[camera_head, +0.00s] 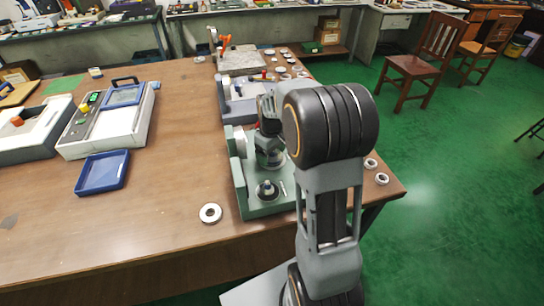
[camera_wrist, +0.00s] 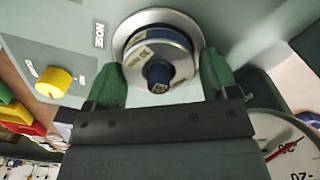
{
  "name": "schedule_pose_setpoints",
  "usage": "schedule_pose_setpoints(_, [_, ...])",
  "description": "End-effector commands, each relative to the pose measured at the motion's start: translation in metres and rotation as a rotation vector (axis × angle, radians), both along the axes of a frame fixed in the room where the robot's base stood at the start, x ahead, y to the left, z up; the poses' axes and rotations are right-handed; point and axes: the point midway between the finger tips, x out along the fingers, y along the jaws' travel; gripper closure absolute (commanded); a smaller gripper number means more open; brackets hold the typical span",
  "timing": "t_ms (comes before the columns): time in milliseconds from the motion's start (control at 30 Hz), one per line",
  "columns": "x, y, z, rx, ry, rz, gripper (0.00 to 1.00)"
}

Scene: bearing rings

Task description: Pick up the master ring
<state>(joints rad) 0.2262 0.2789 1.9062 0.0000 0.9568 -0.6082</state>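In the wrist view, a round metal ring (camera_wrist: 184,36) with a pale label sits around a dark blue hub on a grey panel; I take it for the master ring. My gripper (camera_wrist: 162,75) has its two green fingers on either side of it, close to its edge. Whether they touch it cannot be told. In the head view, my gripper (camera_head: 268,135) hangs over the front green fixture (camera_head: 238,172), partly hidden by my arm. A dark round post (camera_head: 267,190) stands on the fixture's base.
A loose ring (camera_head: 210,213) lies on the table left of the fixture. Two rings (camera_head: 381,179) lie at the right edge. The wrist view shows a yellow knob (camera_wrist: 55,82) and a dial gauge (camera_wrist: 295,145).

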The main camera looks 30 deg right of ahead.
Motion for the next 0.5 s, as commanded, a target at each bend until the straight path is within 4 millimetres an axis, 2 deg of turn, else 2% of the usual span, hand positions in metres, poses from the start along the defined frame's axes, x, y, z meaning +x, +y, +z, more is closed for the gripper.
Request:
schedule_pose_setpoints(67, [0.0001, 0.0, 0.0002, 0.0, 0.0, 0.0, 0.28])
schedule_pose_setpoints(500, [0.0001, 0.0, 0.0003, 0.0, 0.0, 0.0, 0.7])
